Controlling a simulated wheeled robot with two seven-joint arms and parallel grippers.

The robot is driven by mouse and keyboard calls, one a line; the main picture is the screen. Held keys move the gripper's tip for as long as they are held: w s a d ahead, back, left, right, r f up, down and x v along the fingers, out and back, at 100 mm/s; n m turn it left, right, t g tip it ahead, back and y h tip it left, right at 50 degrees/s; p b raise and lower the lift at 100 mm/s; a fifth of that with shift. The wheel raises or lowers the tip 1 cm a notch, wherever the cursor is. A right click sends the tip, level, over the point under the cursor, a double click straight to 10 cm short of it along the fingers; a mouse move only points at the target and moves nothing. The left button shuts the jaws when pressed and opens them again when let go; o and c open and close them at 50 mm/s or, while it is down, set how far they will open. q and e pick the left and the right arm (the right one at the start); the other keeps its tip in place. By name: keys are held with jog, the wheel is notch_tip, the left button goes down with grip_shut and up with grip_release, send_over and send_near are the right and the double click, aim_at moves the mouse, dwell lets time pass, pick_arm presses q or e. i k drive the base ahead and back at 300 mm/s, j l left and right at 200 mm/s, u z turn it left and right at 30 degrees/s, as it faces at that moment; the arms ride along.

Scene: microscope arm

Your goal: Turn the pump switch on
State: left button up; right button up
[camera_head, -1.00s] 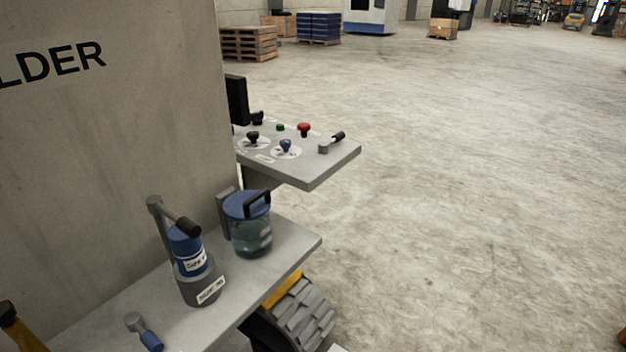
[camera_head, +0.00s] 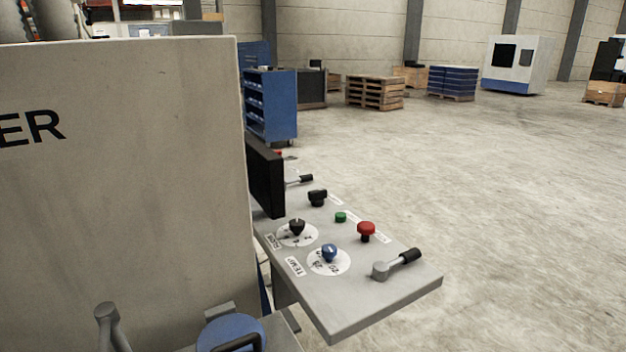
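A grey control panel (camera_head: 350,305) juts out to the right of the machine. It carries a black dial (camera_head: 297,227), a blue dial (camera_head: 329,253) beside a TEMP label, a black knob-like switch (camera_head: 317,197), a green button (camera_head: 340,217), a red mushroom button (camera_head: 366,230) and a lever with a black grip (camera_head: 398,264) at the right corner. Another black-gripped lever (camera_head: 300,181) shows farther back. The small labels are mostly unreadable, so I cannot tell which control is the pump switch. Neither of my grippers is in view.
A large grey machine housing (camera_head: 120,180) fills the left. A black upright screen-like board (camera_head: 265,176) stands at the panel's left edge. A blue lid with a handle (camera_head: 230,331) shows at the bottom. Open concrete floor (camera_head: 510,200) lies to the right.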

aim_at(317, 197)
jog(key=i+l+u, duration=0.2)
jog(key=l, duration=0.35)
jog(key=i+l+u, duration=0.2)
jog(key=l, duration=0.45)
jog(key=i+l+u, duration=0.2)
jog(key=l, duration=0.4)
jog(key=i+l+u, duration=0.25)
jog(key=l, duration=0.4)
jog(key=l+u, duration=0.2)
jog(key=l, duration=0.45)
